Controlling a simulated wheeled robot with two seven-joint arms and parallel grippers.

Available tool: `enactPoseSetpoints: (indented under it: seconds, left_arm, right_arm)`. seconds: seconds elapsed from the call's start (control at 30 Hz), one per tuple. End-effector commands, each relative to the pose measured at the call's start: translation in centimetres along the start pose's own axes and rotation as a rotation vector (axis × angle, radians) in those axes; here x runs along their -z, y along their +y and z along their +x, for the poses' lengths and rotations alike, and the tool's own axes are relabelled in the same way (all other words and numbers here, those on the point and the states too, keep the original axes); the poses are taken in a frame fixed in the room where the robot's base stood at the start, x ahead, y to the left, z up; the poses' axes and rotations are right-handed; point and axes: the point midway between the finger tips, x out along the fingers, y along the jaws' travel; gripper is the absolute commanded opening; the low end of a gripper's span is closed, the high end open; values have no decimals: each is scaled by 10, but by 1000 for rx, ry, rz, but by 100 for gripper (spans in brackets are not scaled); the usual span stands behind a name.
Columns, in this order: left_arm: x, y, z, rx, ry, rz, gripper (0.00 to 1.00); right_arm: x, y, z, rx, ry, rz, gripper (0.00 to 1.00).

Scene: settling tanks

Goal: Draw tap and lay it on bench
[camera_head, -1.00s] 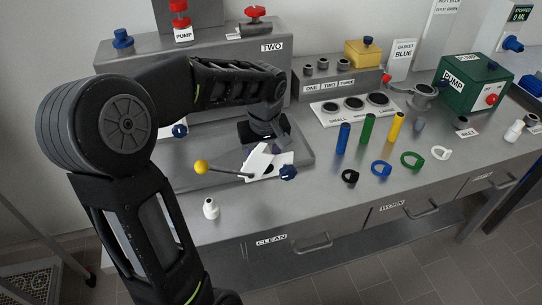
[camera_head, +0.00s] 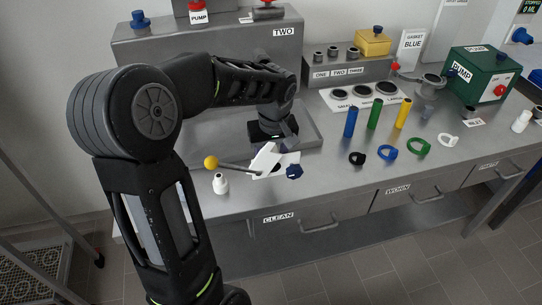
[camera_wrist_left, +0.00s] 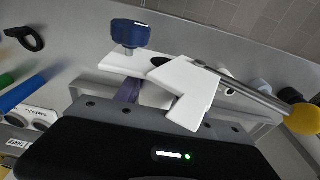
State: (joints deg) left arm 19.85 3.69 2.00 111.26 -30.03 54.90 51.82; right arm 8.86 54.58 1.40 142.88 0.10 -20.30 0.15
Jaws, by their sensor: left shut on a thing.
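The tap, as I take it, is the white angular piece (camera_head: 265,159) with a blue knob (camera_head: 294,171) and a steel rod ending in a yellow ball (camera_head: 211,162). My left gripper (camera_head: 279,147) is shut on its white body and holds it at the front edge of the shallow tray. In the left wrist view the white body (camera_wrist_left: 188,90) lies across the jaws, with the blue knob (camera_wrist_left: 130,34) at left and yellow ball (camera_wrist_left: 304,119) at right. The gripper's dark body hides part of the grip. The bench (camera_head: 330,190) is below; the gap to it cannot be told. My right gripper is not in view.
A small white bottle (camera_head: 221,184) stands close to the yellow ball. The grey tank marked TWO (camera_head: 250,40) stands behind. The bench front between bottle and black ring looks clear.

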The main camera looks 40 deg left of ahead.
Motion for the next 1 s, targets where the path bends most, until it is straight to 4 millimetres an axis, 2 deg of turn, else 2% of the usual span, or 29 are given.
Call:
enactPoseSetpoints:
  seconds: [0.6,1.0]
  left_arm:
    - [-8,0,52,-1,1,0,0]
    - [-9,0,59,-1,1,0,0]
  right_arm:
    - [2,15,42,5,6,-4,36]
    - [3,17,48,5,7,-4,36]
